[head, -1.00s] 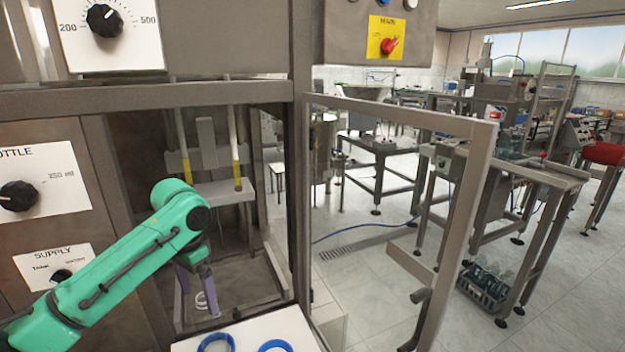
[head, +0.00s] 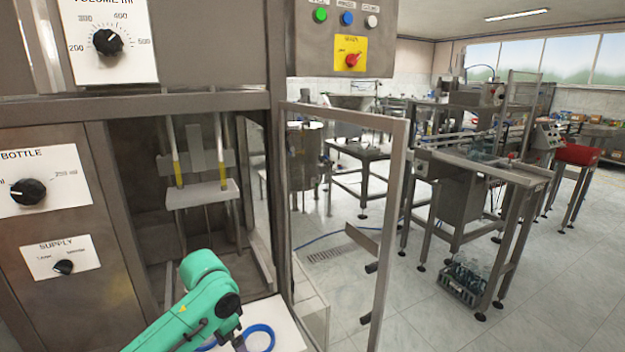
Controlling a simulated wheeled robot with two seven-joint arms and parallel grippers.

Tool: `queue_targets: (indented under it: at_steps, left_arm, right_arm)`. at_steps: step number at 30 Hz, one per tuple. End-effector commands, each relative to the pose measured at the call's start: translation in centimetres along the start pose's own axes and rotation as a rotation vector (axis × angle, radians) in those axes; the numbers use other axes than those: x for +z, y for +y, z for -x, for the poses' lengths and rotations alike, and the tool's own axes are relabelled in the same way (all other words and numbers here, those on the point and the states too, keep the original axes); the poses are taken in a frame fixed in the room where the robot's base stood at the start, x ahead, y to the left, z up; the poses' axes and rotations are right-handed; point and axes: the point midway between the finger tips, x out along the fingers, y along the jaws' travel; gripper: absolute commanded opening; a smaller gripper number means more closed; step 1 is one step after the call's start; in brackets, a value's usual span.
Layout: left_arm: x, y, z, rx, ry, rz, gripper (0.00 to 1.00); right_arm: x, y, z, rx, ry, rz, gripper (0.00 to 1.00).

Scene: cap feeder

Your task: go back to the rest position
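My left arm (head: 200,300), green, comes in from the bottom of the head view and bends at an elbow in front of the machine's open bay (head: 205,215). Its lower end passes out of the bottom edge, so the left gripper's fingers do not show. My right arm and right gripper are not in view.
A white surface with blue rings (head: 259,338) lies close to the arm at the bottom edge. The machine's framed door (head: 391,230) stands open to the right of the bay. Control panels with knobs (head: 28,191) are at left. Open floor (head: 425,315) and work tables lie beyond.

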Motion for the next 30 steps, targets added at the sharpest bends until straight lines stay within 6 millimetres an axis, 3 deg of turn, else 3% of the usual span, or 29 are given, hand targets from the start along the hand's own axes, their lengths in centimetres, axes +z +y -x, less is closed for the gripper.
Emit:
queue_targets:
  at_steps: [5,7,10,17,27,30]
  left_arm:
    - [0.4,5.2,-4.4,0.051,0.106,-0.011,1.0]
    - [1.4,7.2,-5.9,0.067,0.165,0.025,1.0]
    - [3.5,8.7,-7.2,0.066,0.234,0.112,1.0]
    - [9.8,8.7,-8.4,-0.002,0.269,0.313,1.0]
    - [20.0,7.5,-8.8,-0.158,0.187,0.531,1.0]
    - [19.4,7.0,-12.2,-0.149,0.175,0.523,1.0]
  right_arm:
    - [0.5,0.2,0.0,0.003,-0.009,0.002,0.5]
    - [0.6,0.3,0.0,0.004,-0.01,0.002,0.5]
    - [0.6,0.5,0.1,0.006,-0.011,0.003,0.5]
    - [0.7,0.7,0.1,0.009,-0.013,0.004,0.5]
    - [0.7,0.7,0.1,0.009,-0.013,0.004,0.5]
    - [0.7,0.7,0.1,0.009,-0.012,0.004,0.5]
